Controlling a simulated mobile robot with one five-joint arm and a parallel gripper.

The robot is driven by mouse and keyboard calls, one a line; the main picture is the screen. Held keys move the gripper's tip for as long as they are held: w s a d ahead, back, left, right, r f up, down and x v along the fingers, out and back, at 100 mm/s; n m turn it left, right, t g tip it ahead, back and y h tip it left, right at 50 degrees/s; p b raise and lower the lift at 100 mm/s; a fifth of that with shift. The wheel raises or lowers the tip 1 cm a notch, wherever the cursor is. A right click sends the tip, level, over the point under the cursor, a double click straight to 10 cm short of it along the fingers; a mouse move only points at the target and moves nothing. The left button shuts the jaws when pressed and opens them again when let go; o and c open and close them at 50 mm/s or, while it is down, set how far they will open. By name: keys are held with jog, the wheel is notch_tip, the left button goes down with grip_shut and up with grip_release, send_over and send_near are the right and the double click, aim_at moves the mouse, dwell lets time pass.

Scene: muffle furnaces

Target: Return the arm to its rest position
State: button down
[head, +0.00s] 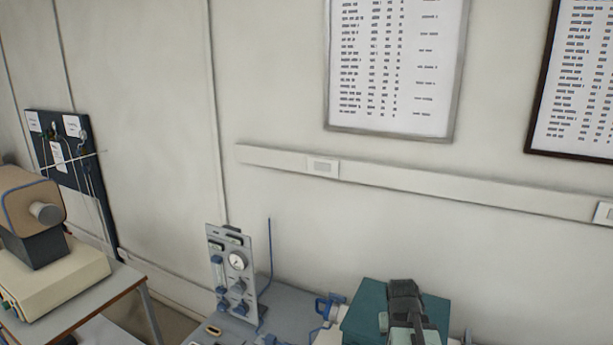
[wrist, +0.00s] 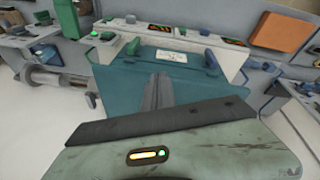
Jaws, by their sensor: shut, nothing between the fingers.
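My gripper (wrist: 159,80) shows in the wrist view as two dark fingers held together, with nothing between them. It points towards a teal furnace (wrist: 200,82) with a white label on its upper part. Whether the fingertips touch the furnace or hover in front of it, I cannot tell. In the head view my gripper (head: 404,290) is a dark shape at the bottom, in front of the teal furnace (head: 362,318). Most of my arm is below the picture edge.
A grey gauge panel (head: 232,270) stands on the bench left of the furnace. A tan-and-cream device (head: 52,282) sits on a table at far left. Framed charts (head: 395,65) and a pale rail (head: 275,158) are on the wall. An orange block (wrist: 283,31) lies at upper right.

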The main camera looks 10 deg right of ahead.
jog(key=a+n+g+y, duration=0.15)
jog(key=a+n, duration=0.25)
jog(key=a, duration=2)
notch_tip(320, 180, down, 22)
jog(key=s+b, duration=0.1)
jog(key=b, duration=2)
jog(key=shift+s+d+f+m+y, duration=0.15)
jog(key=shift+s+d+m+y, duration=0.05)
jog(key=shift+s+m+y, duration=0.15)
jog(key=shift+g, duration=0.25)
